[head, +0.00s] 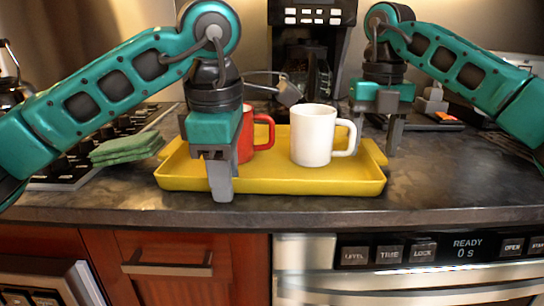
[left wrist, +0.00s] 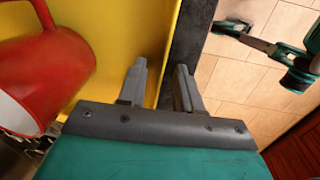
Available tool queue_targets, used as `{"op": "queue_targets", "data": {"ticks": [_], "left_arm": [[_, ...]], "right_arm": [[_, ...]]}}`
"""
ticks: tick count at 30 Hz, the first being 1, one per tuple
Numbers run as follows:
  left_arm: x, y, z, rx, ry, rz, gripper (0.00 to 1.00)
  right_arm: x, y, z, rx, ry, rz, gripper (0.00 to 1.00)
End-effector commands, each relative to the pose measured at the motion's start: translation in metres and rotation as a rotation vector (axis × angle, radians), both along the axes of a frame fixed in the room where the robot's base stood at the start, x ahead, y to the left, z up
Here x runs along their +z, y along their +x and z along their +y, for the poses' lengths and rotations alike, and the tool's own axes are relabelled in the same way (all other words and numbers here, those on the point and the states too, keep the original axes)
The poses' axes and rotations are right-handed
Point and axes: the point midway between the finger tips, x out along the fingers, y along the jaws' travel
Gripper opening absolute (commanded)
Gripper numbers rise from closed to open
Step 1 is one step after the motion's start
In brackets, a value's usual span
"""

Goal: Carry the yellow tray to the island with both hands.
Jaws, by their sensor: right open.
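The yellow tray (head: 290,186) sits on the dark counter, near its front edge. It holds a white mug (head: 312,135) and a red mug (head: 264,133), which is partly hidden behind my left gripper. My left gripper (head: 222,185) points down at the tray's front wall. In the left wrist view my left gripper (left wrist: 160,88) is open, with the tray's yellow edge (left wrist: 168,45) showing between its fingers; contact cannot be told. The red mug (left wrist: 45,70) is beside it there. My right gripper (head: 378,140) is open and empty near the tray's right end handle.
A coffee maker (head: 313,45) stands behind the tray. Green cloths (head: 127,148) lie left of the tray by a dark stovetop (head: 70,150). A microwave drawer (head: 410,270) and wooden drawer (head: 170,262) are below.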

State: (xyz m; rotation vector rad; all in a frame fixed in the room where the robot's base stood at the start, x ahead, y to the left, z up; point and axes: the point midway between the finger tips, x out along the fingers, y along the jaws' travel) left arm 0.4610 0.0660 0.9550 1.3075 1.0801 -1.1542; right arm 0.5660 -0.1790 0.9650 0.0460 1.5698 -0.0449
Motion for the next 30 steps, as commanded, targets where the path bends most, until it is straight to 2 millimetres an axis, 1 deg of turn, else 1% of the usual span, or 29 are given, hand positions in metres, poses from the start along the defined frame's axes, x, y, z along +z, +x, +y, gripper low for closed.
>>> {"op": "queue_targets", "data": {"ticks": [8,19,27,30], "left_arm": [[-0.0012,0.0002,0.0001,0.0,0.0,0.0,0.34],[-0.0008,0.0001,0.0001,0.0,0.0,0.0,0.0],[-0.0011,0.0001,0.0001,0.0,0.001,0.001,0.0],[-0.0012,0.0,0.0001,-0.001,0.001,0.001,0.0]], "right_arm": [[-0.0011,0.0,-0.0001,0.0,-0.001,0.0,0.62],[-0.0009,0.0,-0.0001,0.0,-0.001,0.0,0.27],[-0.0008,-0.0001,0.0,0.0,-0.001,0.0,0.01],[-0.0008,-0.0001,-0.0001,0.0,-0.001,0.001,0.0]]}}
